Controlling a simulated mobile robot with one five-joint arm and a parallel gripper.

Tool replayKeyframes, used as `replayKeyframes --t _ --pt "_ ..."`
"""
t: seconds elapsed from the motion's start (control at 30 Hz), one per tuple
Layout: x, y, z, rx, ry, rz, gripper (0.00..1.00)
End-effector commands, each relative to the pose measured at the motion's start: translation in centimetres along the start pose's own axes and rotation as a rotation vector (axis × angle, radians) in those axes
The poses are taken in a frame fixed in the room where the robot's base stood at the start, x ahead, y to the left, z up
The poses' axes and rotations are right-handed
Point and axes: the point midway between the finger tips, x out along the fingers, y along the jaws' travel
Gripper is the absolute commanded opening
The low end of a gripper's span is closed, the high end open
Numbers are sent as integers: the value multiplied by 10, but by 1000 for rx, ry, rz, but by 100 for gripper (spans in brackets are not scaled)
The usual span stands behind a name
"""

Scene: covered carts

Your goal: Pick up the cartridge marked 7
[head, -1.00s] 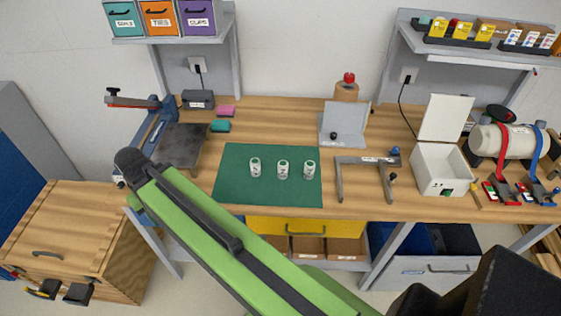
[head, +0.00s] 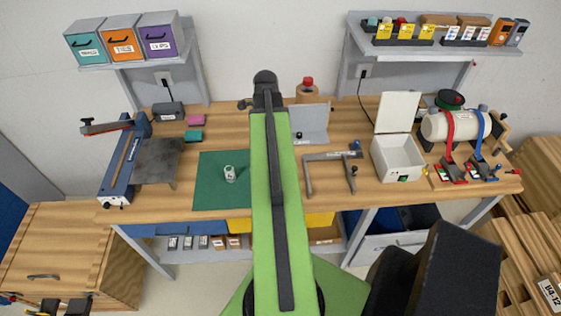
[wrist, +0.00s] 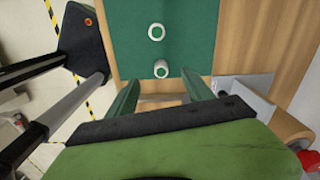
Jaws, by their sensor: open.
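The other cartridges are hidden behind my arm in the head view. The wrist view shows two white cartridges on the mat, one farther off (wrist: 156,32) and one nearer (wrist: 161,69); their marks do not show, so I cannot tell which is 7. My gripper (wrist: 160,78) is open and empty. The nearer cartridge appears between its fingertips in the picture, with no visible contact. The gripper is hidden in the head view.
On the wooden bench (head: 340,190), a grey bracket-like frame (head: 330,157), a grey angled plate (head: 312,122) and an open white box (head: 398,158) stand right of the mat. A dark slab with a lever (head: 157,162) is at left.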

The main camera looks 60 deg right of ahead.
Motion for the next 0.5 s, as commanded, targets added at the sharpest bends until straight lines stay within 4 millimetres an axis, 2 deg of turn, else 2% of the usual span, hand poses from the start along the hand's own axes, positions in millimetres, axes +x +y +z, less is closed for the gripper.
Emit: replayKeyframes --t 0.03,0.13,0.33,0.5 --pt "-8 1 -20 76 -1 0 60" --pt "-9 3 -38 158 -1 0 60" --pt "-1 4 -40 172 0 0 60" --pt "27 4 -39 170 0 0 60"
